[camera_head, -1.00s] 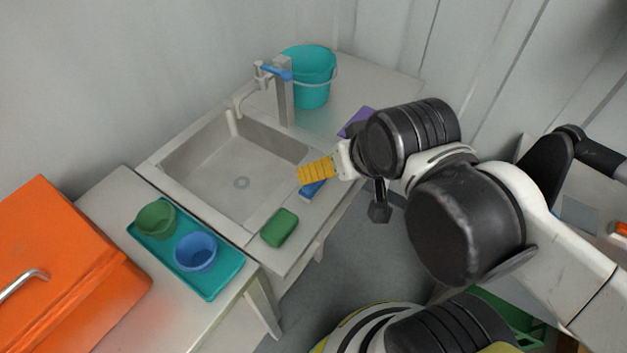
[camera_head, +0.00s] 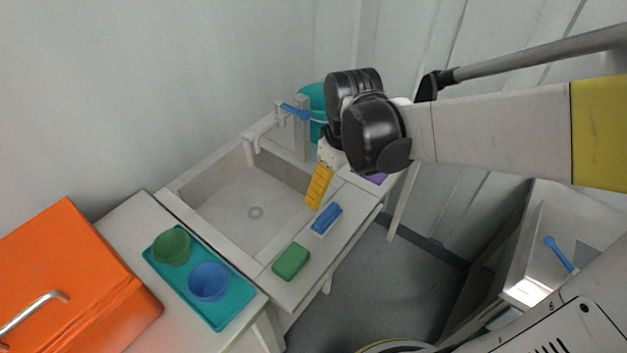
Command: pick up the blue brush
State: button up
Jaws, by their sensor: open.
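The blue brush (camera_head: 326,218) lies on the right-hand ledge of the sink counter, its blue top up and a pale strip showing along its lower side. My gripper (camera_head: 314,201) has yellow fingers and hangs just up and left of the brush in the picture, near the sink's right rim. It is open and appears apart from the brush, with nothing seen between its fingers. The far finger is largely hidden behind the near one.
A green sponge (camera_head: 291,262) lies nearer on the same ledge. A purple item (camera_head: 376,178), partly hidden by my arm, lies beyond the brush. The sink basin (camera_head: 240,205) is empty. A teal tray (camera_head: 232,312) holds a green bowl (camera_head: 171,247) and a blue bowl (camera_head: 208,281).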

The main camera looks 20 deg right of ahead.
aim_at(327, 212)
jog(key=shift+n+g, duration=0.9)
jog(key=w+f, duration=0.1)
jog(key=f, duration=0.2)
jog(key=w+f, duration=0.1)
jog(key=shift+w+f, duration=0.3)
jog(key=shift+w, duration=0.05)
notch_tip(327, 212, down, 6)
jog(key=shift+r+b, duration=0.25)
jog(key=shift+b, duration=0.55)
jog(key=f, duration=0.1)
jog(key=f+b, duration=0.1)
jog(key=f, duration=0.1)
jog(key=f+b, duration=0.1)
jog(key=f, duration=0.1)
jog(key=shift+w+a, duration=0.1)
jog(key=shift+w, duration=0.3)
jog(key=c, duration=1.3)
jog(key=shift+r, duration=0.65)
jog(key=shift+c, duration=0.2)
notch_tip(327, 212, up, 3)
jog(key=shift+p, duration=0.9)
jog(key=s+d+r+p, duration=0.3)
jog(key=s+d+r, duration=0.3)
jog(key=d, duration=0.4)
jog(key=shift+r, duration=0.4)
